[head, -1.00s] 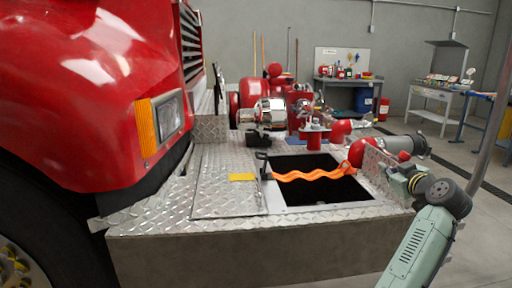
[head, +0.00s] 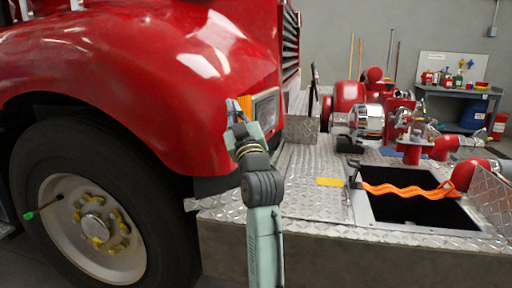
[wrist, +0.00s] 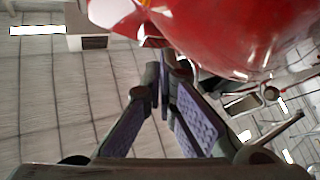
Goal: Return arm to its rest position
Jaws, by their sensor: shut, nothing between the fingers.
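My arm (head: 262,215) rises from the bottom middle of the head view, with its wrist folded upward in front of the truck's headlight. My gripper (head: 234,106) is at its upper end, small in that view, and it overlaps the orange side light. In the wrist view my gripper (wrist: 160,75) shows its two purple-padded fingers with their tips together and nothing between them. Whether the gripper touches the truck cannot be told.
The diamond-plate bumper (head: 300,190) has an open dark hatch (head: 415,208) with an orange wavy strap (head: 405,190) across it. Red pump fittings (head: 410,150) stand behind. A large wheel (head: 95,215) is at left. A workbench (head: 465,95) stands far right.

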